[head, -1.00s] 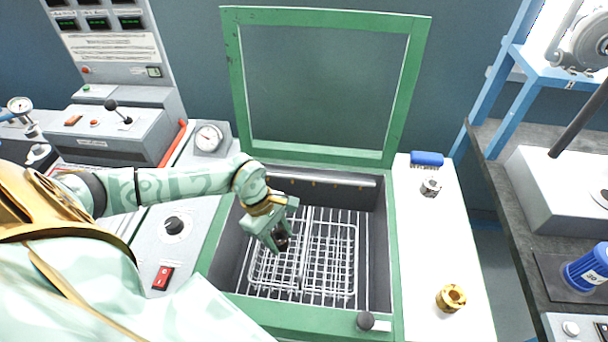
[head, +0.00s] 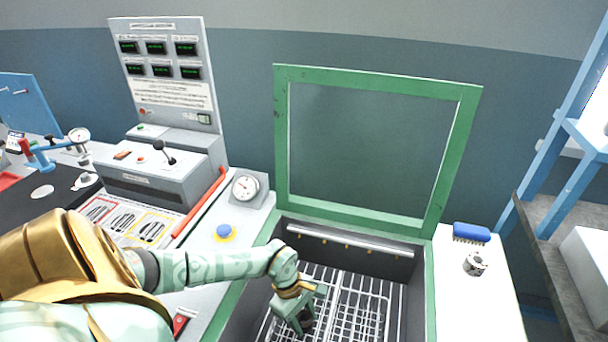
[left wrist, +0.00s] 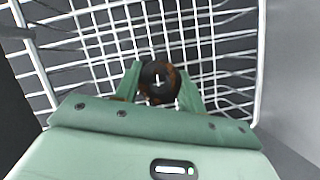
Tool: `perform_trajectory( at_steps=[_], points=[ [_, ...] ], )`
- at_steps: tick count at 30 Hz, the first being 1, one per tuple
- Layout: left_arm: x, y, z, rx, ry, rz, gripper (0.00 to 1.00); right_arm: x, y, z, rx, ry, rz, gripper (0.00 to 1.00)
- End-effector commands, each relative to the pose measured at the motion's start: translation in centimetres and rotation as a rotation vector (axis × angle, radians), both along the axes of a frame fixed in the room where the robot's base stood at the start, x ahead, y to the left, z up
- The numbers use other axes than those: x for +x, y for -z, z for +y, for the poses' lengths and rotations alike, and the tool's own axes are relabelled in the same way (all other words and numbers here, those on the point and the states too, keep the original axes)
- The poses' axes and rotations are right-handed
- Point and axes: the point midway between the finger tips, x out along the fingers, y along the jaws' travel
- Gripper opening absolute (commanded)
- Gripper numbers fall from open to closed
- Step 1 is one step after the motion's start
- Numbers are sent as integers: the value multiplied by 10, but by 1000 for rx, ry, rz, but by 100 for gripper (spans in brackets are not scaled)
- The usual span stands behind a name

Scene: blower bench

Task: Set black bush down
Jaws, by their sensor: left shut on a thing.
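My left gripper (head: 298,318) points down inside the open green-framed cabinet and is shut on the black bush (left wrist: 158,82). The bush is dark and round with rusty brown patches, seen end-on between the two green fingers in the left wrist view. In the head view only a dark bit of it shows beside the fingers. A white wire basket (head: 362,304) lies below the bush; its grid also shows in the left wrist view (left wrist: 100,45). I cannot tell whether the bush touches the wires. My right gripper is not in view.
The green-framed lid (head: 452,165) stands open behind the cabinet. A blue brush (head: 471,231) and a metal nut (head: 476,263) sit on the white top at right.

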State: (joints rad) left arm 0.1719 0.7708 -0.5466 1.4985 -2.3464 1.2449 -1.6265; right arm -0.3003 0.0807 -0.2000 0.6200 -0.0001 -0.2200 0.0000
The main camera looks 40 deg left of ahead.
Motion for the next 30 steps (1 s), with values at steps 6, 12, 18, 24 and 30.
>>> perform_trajectory(
  at_steps=[6,12,18,24,30],
  points=[
    [0,2,0,0,0,1,62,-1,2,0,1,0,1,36],
    [0,1,0,0,0,0,62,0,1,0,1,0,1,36],
    [0,-21,9,4,3,-4,62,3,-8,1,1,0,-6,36],
    [-2,-66,27,4,3,-4,62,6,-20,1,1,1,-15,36],
    [-4,-100,41,3,1,-1,62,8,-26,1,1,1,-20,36]
  ],
)
